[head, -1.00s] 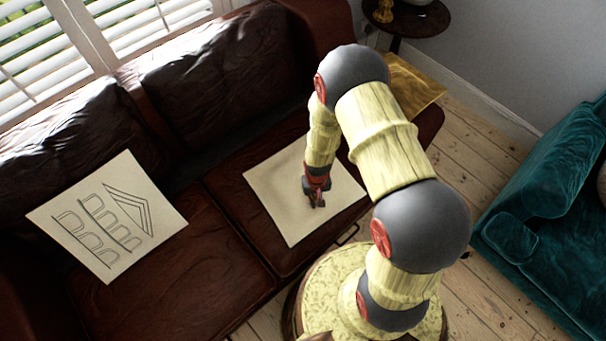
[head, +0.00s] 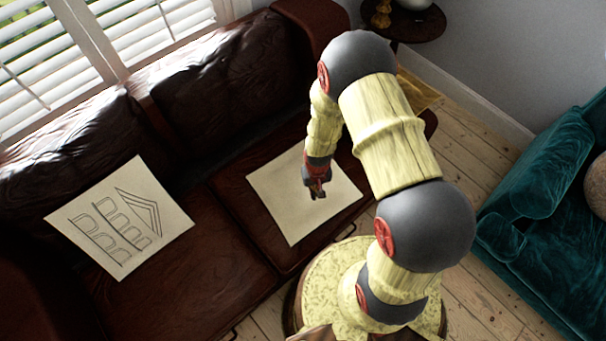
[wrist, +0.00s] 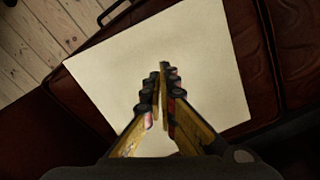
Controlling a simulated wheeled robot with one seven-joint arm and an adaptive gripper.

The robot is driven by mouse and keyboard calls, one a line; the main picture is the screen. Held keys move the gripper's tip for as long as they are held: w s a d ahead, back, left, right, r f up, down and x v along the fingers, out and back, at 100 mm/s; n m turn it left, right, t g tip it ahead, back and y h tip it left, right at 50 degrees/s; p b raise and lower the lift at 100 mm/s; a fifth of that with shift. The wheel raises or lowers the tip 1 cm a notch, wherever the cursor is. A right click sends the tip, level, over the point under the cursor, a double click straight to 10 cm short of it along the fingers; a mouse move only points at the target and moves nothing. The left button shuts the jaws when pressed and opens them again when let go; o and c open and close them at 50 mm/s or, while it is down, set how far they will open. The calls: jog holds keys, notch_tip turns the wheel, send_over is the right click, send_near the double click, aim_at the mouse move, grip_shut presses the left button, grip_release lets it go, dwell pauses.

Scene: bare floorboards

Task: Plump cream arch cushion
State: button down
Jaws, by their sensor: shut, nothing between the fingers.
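A square cream cushion with dark line-drawn arches and a triangle (head: 119,217) lies on the left seat of the brown leather sofa. A plain cream square (head: 278,203), a cushion or similar, lies on the right seat. My gripper (head: 317,194) points down over the plain square, shut and empty. In the wrist view the fingertips (wrist: 162,68) meet above the plain square (wrist: 205,50), with its surface bare around them. The exact gap below the tips is unclear. Part of the square is hidden by my fingers.
The brown sofa (head: 190,290) has back cushions along the window side. A teal velvet seat (head: 545,240) with a round beige object (head: 597,185) stands at the right. A small dark round table (head: 425,25) is at the top. Bare floorboards (head: 480,140) lie between the seats.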

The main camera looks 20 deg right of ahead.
jog(key=b, duration=0.2)
send_over(285, 202)
dwell(0.4)
jog(key=shift+f, duration=0.1)
jog(key=shift+f+b, duration=2.5)
jog(key=shift+f, duration=1.7)
jog(key=shift+f+b, duration=0.75)
jog(key=shift+f, duration=0.45)
notch_tip(285, 202, up, 11)
jog(key=p, duration=0.8)
